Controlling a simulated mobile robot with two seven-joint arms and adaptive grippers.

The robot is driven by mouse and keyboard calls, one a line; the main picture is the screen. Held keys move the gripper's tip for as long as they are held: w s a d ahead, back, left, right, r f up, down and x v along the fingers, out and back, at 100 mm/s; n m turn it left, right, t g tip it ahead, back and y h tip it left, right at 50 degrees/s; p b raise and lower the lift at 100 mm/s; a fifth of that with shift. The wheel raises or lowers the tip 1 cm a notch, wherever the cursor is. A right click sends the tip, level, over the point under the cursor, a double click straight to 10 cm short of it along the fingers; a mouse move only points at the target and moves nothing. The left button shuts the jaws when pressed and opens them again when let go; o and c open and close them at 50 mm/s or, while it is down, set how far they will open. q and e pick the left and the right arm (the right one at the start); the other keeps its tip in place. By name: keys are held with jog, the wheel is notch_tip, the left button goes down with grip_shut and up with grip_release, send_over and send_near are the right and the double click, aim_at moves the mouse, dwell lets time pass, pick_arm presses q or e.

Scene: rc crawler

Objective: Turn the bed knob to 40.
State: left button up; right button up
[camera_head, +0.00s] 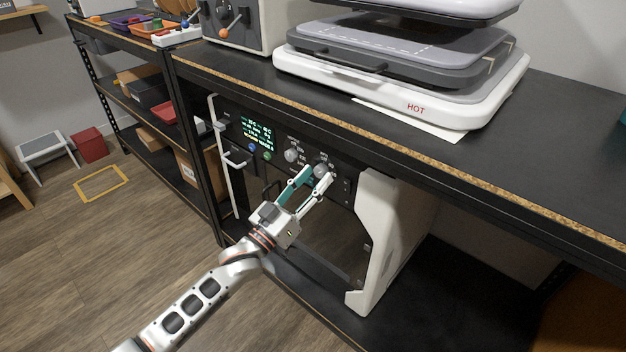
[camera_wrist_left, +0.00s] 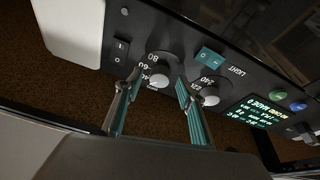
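The control panel of a white and black machine under the bench carries two round grey knobs. The right-hand knob (camera_head: 321,171), with a scale showing 80 and 60, also shows in the left wrist view (camera_wrist_left: 159,78); I take it as the bed knob. Its exact setting is too small to read. The other knob (camera_head: 291,155) has a scale with 240 and sits beside it in the left wrist view (camera_wrist_left: 209,96). My left gripper (camera_head: 312,174) is open at the panel, its fingertips on either side of the bed knob with small gaps showing. My right gripper is not in view.
A lit display (camera_head: 257,134) with green and blue buttons is left of the knobs. A rocker switch (camera_wrist_left: 121,50) and a teal light switch (camera_wrist_left: 208,56) are near them. The bench edge (camera_head: 400,179) overhangs the panel. A heat press (camera_head: 400,75) stands above.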

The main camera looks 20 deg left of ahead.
pick_arm(q)
jog(key=v, duration=1.2)
jog(key=shift+r, duration=0.1)
